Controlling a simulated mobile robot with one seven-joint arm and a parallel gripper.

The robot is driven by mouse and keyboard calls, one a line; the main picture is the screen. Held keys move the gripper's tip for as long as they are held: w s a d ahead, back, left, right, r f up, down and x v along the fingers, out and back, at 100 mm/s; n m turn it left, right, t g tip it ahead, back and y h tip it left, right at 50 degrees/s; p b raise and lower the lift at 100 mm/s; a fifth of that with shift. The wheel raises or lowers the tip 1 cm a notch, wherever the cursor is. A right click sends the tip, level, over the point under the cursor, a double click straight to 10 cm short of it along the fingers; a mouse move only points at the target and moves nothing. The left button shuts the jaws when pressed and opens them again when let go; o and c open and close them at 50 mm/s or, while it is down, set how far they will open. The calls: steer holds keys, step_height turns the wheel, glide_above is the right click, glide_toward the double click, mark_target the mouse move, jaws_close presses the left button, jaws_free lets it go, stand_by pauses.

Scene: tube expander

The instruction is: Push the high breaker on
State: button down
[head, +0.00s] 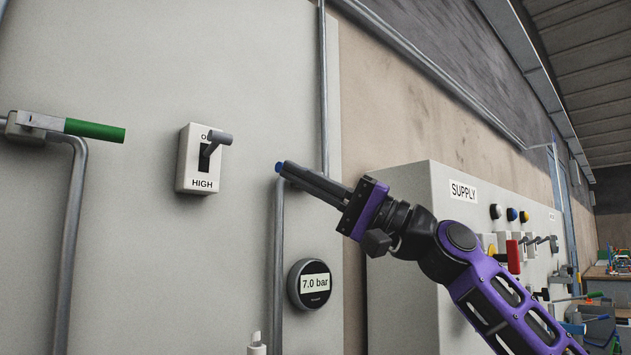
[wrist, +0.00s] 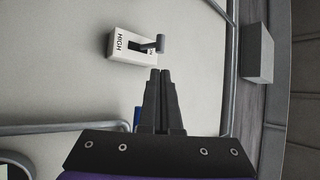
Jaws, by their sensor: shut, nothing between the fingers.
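The high breaker (head: 197,172) is a white box labelled HIGH on the pale wall panel, left of centre in the head view. Its grey lever (head: 218,138) sticks out from the slot near the top and partly covers the upper label. In the wrist view the breaker (wrist: 124,48) is at the top, turned sideways, with its lever (wrist: 160,43) at its right. My gripper (head: 283,169) is shut and empty, to the right of the breaker and apart from it. In the wrist view the closed fingertips (wrist: 160,72) point toward the lever, with a gap between.
A vertical pipe (head: 278,240) runs close by the fingers. A green-handled valve (head: 95,130) is at the left. A SUPPLY cabinet (head: 405,285) stands behind my arm. The panel between gripper and breaker is clear.

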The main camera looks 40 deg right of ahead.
mark_target(235, 142)
steer(key=p+x, duration=0.1)
steer(key=x, duration=0.7)
steer(key=shift+w+a+r, duration=0.1)
steer(key=shift+w, duration=0.1)
steer(key=r+p, duration=0.1)
steer(key=m+h+p, duration=0.1)
steer(key=shift+w+a+r+m+h+p, duration=0.1)
steer(key=shift+a+r+m+h+p, duration=0.05)
steer(key=shift+r+m+h+p, duration=0.2)
steer(key=shift+f, duration=0.1)
